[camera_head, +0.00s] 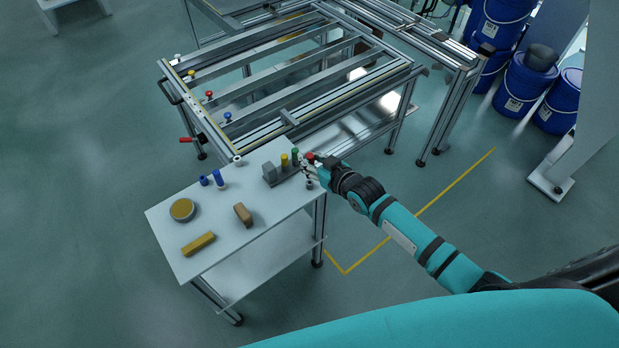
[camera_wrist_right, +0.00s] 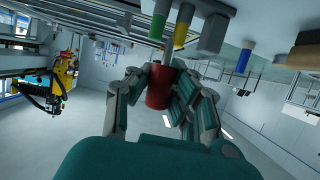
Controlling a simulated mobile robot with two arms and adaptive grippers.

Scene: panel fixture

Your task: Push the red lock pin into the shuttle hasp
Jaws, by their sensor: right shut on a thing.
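The red lock pin (camera_head: 309,157) is at the right end of the grey pin block (camera_head: 283,176) on the white side table. My right gripper (camera_head: 312,168) is there, at the table's far right corner. In the right wrist view its fingers are shut around the red pin (camera_wrist_right: 160,86), close to the green pin (camera_wrist_right: 160,22) and yellow pin (camera_wrist_right: 183,26). Whether the red pin's lower end is still in the block is hidden. I cannot pick out the shuttle hasp for certain on the panel fixture (camera_head: 300,75). My left gripper is not in view.
The white table (camera_head: 240,240) also holds blue pins (camera_head: 218,177), a round yellow-topped tin (camera_head: 182,209), a brown block (camera_head: 243,214) and a yellow bar (camera_head: 198,244). A red-handled lever (camera_head: 190,139) juts from the fixture's near left side. Blue drums (camera_head: 525,85) stand at right.

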